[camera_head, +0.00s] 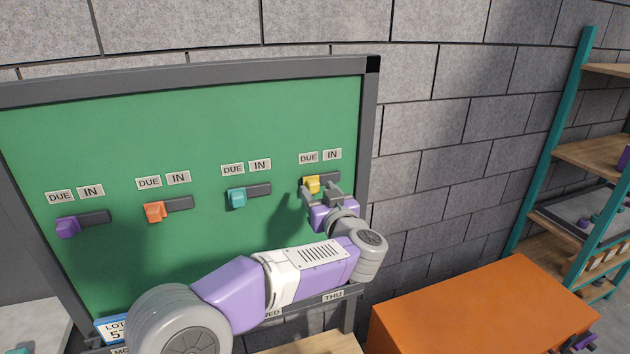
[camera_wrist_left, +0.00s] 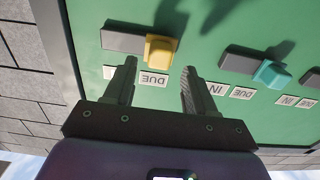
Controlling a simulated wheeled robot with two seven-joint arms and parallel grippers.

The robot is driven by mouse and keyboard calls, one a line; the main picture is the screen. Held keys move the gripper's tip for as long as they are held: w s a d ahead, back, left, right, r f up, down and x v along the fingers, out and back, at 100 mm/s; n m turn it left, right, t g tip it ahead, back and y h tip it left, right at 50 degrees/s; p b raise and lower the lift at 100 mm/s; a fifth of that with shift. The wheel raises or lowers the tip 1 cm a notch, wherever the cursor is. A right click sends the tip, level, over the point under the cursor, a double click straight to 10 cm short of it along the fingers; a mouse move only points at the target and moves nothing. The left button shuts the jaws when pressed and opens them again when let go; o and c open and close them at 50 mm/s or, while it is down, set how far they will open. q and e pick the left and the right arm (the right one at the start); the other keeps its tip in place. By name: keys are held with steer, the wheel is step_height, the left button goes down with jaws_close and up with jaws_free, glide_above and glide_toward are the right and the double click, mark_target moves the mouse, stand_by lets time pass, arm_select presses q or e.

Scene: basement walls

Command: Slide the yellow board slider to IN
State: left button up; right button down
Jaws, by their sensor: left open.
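The yellow slider (camera_head: 312,184) sits at the left, DUE end of its dark track (camera_head: 332,181) on the green board (camera_head: 200,130), below the DUE label (camera_head: 308,158) and IN label (camera_head: 333,155). In the left wrist view, which is upside down, the yellow slider (camera_wrist_left: 160,50) shows ahead of the fingers, with the dark track (camera_wrist_left: 121,41) running to its left. My left gripper (camera_head: 319,190) is open at the slider; its fingers (camera_wrist_left: 157,75) are spread on either side of the slider's line, with no clear grip. My right gripper is not in view.
Purple (camera_head: 68,227), orange (camera_head: 155,212) and teal (camera_head: 237,197) sliders sit at the left ends of their tracks. A dark frame (camera_head: 368,120) edges the board. An orange cabinet (camera_head: 480,305) and a teal-posted shelf (camera_head: 555,140) stand at the right.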

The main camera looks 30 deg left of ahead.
mark_target(315, 187)
arm_select(q)
steer(key=shift+x, duration=2.25)
steer(key=shift+w, duration=0.1)
steer(key=shift+c, duration=0.4)
jaws_close()
